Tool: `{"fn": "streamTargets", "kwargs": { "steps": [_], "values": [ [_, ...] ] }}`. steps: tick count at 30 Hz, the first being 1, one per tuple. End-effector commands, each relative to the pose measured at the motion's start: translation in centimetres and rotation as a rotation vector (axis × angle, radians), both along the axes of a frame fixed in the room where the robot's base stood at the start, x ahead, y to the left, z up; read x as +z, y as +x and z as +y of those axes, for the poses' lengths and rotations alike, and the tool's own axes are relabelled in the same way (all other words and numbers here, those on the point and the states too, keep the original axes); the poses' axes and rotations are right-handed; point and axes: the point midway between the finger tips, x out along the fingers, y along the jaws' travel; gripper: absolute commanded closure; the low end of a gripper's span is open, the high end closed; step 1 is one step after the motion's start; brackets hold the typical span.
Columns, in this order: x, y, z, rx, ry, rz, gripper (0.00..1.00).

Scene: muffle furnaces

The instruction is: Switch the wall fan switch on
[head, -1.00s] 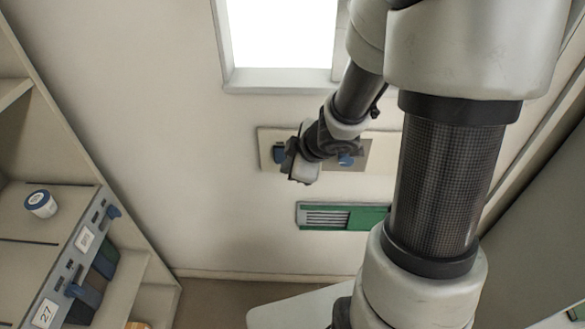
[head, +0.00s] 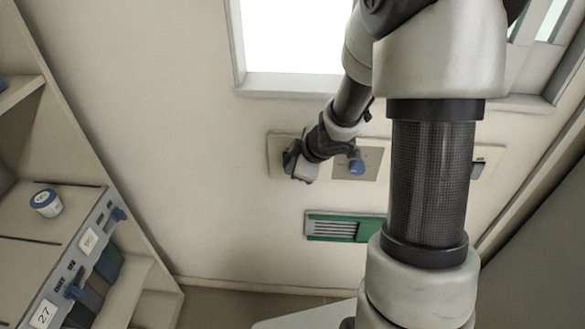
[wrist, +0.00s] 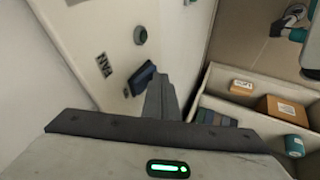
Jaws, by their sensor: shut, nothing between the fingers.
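The blue fan switch (wrist: 141,77) sticks out from a pale wall plate in the wrist view, next to a label that seems to read FAN (wrist: 103,65). My gripper (wrist: 161,98) is shut and empty, its fingertips right beside the switch. I cannot tell whether they touch it. In the head view my gripper (head: 297,170) is in front of the left wall plate (head: 279,143) and largely hides the switch there. The switch's on or off state is unclear.
A plate with a blue knob (head: 357,166) is just right of my gripper, and another switch plate (head: 480,164) is farther right.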

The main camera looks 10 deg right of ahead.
Motion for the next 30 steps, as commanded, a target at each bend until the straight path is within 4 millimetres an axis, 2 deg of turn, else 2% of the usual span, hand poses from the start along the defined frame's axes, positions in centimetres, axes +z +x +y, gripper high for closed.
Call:
{"fn": "streamTargets", "kwargs": {
  "steps": [5, 7, 14, 24, 30],
  "values": [
    [-1.2, 0.3, -0.1, -0.001, -0.014, -0.047, 1.0],
    [-0.2, 0.4, -0.1, 0.0, -0.017, -0.053, 1.0],
    [-0.1, 0.4, -0.1, 0.0, -0.016, -0.051, 1.0],
    [1.3, 0.4, -0.1, -0.001, -0.016, -0.053, 1.0],
    [1.5, 0.5, -0.1, -0.001, -0.017, -0.054, 1.0]
  ]
}}
